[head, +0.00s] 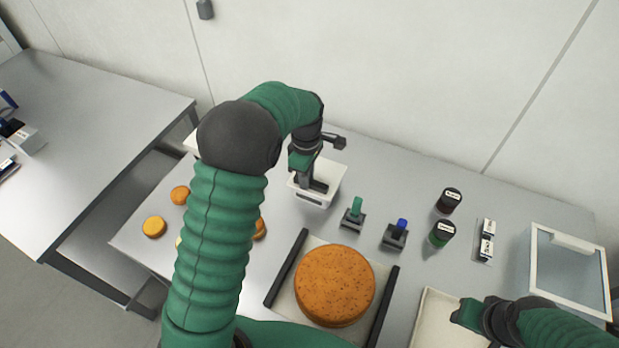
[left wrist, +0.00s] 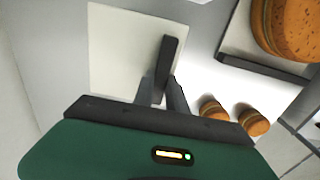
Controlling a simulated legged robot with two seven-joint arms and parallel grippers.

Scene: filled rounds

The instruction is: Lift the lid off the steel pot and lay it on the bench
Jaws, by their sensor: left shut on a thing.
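No steel pot is recognisable in either view. A white, square, lid-like piece (head: 330,174) is at the back of the bench (head: 400,165), below my left gripper (head: 312,183). In the left wrist view the white piece (left wrist: 125,50) looks flat, with a dark upright bar (left wrist: 169,62) on it. My left gripper (left wrist: 162,92) is shut on this bar.
A large brown round (head: 335,285) lies on a dark-handled tray (head: 287,268). Small rounds (head: 154,227) lie at left. A green-handled stamp (head: 355,213), a blue-handled stamp (head: 397,234), two dark jars (head: 448,201) and a clear-topped box (head: 570,270) stand at right.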

